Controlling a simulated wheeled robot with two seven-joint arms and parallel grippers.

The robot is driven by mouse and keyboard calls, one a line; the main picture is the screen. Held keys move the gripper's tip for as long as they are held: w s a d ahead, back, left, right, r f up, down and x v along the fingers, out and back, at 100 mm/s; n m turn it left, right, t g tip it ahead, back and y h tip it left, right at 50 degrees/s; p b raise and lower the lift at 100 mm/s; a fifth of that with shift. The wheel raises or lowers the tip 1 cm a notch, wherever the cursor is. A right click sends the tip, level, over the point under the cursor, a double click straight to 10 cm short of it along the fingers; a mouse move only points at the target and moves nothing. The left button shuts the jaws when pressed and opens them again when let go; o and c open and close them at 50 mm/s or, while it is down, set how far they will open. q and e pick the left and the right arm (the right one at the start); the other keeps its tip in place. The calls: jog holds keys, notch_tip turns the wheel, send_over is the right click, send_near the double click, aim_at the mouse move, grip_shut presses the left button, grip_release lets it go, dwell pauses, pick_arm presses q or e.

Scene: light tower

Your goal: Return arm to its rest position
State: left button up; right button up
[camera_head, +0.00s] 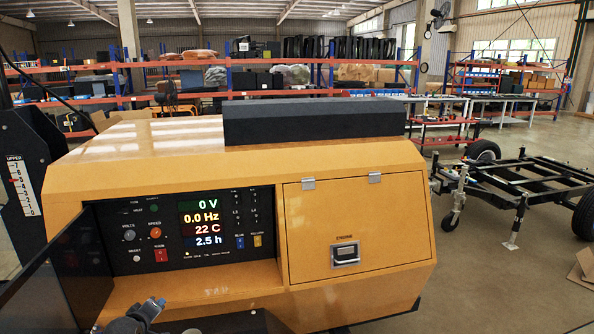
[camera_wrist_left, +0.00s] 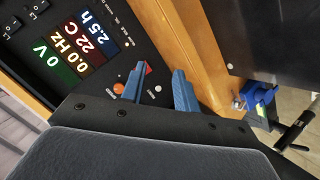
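My left gripper (camera_wrist_left: 159,70) shows in the left wrist view as two blue fingers, spread apart with nothing between them. They point toward the black control panel (camera_wrist_left: 90,85), near its orange knob and a red switch; I cannot tell the gap to the panel. In the head view the control panel (camera_head: 130,262) is set in the yellow light tower body (camera_head: 240,165). Its displays read 0 V, 0.0 Hz, 22 C and 2.5 h. Grey parts of my arm show at the bottom edge of the head view. My right gripper is not in view.
A dark panel door (camera_head: 58,285) stands open left of the control panel. The engine door (camera_head: 345,215) with its latch is shut. A black trailer frame (camera_head: 530,178) stands at right on open floor. Shelves (camera_head: 350,75) line the back.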

pick_arm(q)
jog(key=s+d+f+m+g, duration=0.25)
jog(key=s+d+f, duration=0.3)
jog(key=s, duration=0.35)
jog(key=s+d+f+m+g, duration=0.2)
jog(key=s+d+f+m, duration=0.3)
jog(key=s, duration=0.4)
jog(key=s+d+m+g+h, duration=0.15)
jog(key=s+d, duration=0.35)
jog(key=s, duration=0.7)
jog(key=s+d+m+g+y, duration=0.1)
jog(key=s+d+m+g, duration=0.3)
jog(key=s, duration=0.8)
jog(key=s+d+f, duration=0.1)
jog(key=f, duration=1.2)
jog(key=s+d+f, duration=0.2)
jog(key=f, duration=1.2)
jog(key=s+d+f+g, duration=0.1)
jog(key=s+f, duration=0.1)
jog(key=f, duration=1.2)
jog(key=shift+s+d+n+h, duration=0.2)
jog(key=shift+d+n+h, duration=0.1)
jog(key=shift+h, duration=0.15)
jog(key=shift+a+r, duration=0.1)
